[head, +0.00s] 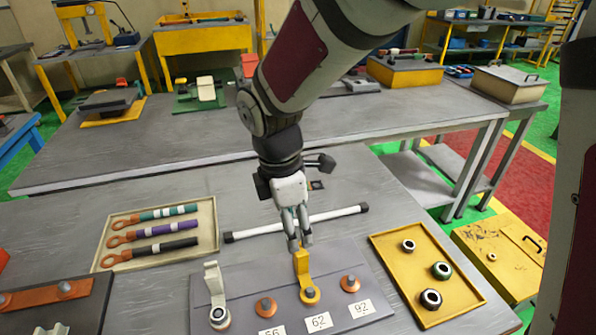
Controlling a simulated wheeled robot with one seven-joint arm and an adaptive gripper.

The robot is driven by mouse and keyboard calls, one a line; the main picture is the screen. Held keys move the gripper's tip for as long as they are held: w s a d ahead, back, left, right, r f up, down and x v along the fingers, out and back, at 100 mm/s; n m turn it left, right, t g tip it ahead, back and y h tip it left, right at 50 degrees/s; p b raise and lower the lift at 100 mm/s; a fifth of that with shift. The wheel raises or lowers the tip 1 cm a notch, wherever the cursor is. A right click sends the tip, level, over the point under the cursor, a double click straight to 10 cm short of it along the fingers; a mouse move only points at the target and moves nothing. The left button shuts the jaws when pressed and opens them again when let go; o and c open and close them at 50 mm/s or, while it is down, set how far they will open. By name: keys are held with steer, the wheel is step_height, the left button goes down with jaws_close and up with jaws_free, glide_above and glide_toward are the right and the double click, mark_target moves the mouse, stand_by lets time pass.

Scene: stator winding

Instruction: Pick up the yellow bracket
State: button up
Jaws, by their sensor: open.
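The yellow bracket (304,275) stands upright on the grey board (245,280), with its ring-shaped foot at the copper stud behind the label 62. My gripper (299,243) points down with its fingertips just above and at the top of the bracket. Its jaws are open, and the fingers look close to the bracket's upper end. I cannot tell whether they touch it. A white-grey bracket (213,285) of similar shape stands on the left end of the board.
Copper studs (265,306) (350,284) flank the yellow bracket. A white rod (335,215) lies behind the board. A tray with cables (208,243) is left, and a yellow tray with rings (458,280) is right. Another table (200,145) stands behind.

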mark_target(300, 253)
steer(key=f, duration=0.3)
steer(key=d+f, duration=0.1)
steer(key=f, duration=0.7)
steer(key=shift+w+d, duration=0.1)
steer(key=shift+d, duration=0.15)
steer(key=c, duration=1.3)
